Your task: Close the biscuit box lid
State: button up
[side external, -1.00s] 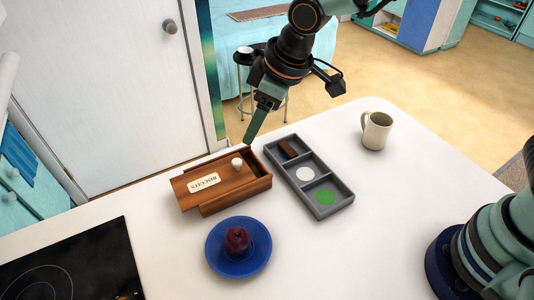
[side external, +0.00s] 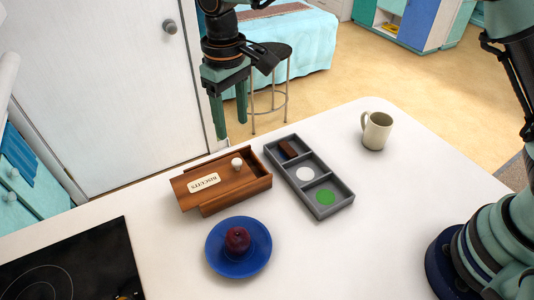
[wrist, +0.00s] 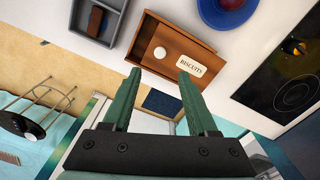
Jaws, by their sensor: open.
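The wooden biscuit box (side external: 238,196) lies on the white counter, and it also shows in the wrist view (wrist: 205,48). Its sliding lid (side external: 190,193) has a pale BISCUITS label and a round white knob (side external: 237,162). The lid is slid part way to the left and overhangs the box there. A gap shows inside the box at the right end, beyond the knob. My gripper (side external: 230,130) is open and empty, pointing down, above and behind the box. In the wrist view its fingers (wrist: 159,73) are spread, with the knob (wrist: 160,53) beyond the gap between them.
A grey three-section tray (side external: 330,211) with a brown block (side external: 289,149) stands right of the box. A blue plate (side external: 225,268) with a dark red fruit (side external: 238,240) is in front. A mug (side external: 376,131) stands back right, a black hob (side external: 75,270) front left.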

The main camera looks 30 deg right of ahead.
aim_at(237, 161)
notch_tip(237, 161, down, 10)
dwell(0.4)
grip_shut()
dwell(1.3)
